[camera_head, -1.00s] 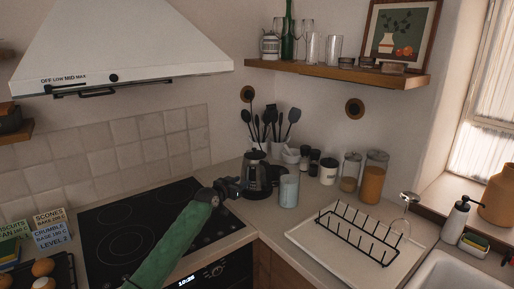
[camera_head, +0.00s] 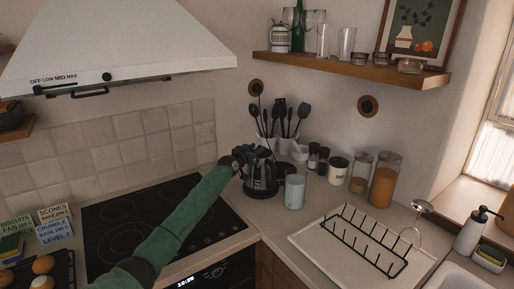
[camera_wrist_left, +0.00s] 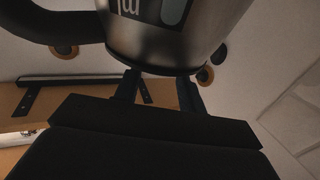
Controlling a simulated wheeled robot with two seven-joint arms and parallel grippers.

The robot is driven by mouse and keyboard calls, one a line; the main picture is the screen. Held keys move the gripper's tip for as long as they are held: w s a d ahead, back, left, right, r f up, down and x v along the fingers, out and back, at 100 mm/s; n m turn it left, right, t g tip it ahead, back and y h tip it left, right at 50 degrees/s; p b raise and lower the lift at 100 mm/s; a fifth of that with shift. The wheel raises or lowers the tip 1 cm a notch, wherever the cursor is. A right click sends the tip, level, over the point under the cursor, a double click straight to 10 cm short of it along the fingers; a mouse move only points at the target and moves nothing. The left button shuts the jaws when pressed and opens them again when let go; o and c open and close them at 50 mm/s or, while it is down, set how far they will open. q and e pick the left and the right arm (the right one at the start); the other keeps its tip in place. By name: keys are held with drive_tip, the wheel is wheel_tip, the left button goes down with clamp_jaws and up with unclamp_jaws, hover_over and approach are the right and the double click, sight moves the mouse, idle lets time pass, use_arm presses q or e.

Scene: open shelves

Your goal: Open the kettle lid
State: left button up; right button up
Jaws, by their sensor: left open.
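The dark kettle (camera_head: 262,178) stands upright on the counter in the corner, beside the cooktop. In the left wrist view its metal body (camera_wrist_left: 165,45) fills the top middle, with a level window and part of a black curved handle (camera_wrist_left: 55,22). The lid is too small and dark in the head view to tell its state. My left gripper (camera_head: 236,164) is at the kettle's upper left side. In the wrist view the two fingers of my left gripper (camera_wrist_left: 160,90) are apart, close to the kettle's rim; I cannot tell whether they touch. My right gripper is not in view.
A pale mug (camera_head: 294,191) stands just right of the kettle, and a utensil holder (camera_head: 285,146) behind it. Glass jars (camera_head: 384,182) and a dish rack (camera_head: 365,240) are further right. A shelf (camera_head: 350,69) hangs above. The cooktop (camera_head: 120,235) lies under my left arm.

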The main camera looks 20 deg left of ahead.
use_arm(q)
drive_tip(key=shift+w+d+r, duration=0.1)
drive_tip(key=shift+w, duration=0.15)
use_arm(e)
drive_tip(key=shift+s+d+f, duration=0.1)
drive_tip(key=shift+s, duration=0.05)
use_arm(q)
drive_tip(key=shift+w, duration=0.15)
clamp_jaws()
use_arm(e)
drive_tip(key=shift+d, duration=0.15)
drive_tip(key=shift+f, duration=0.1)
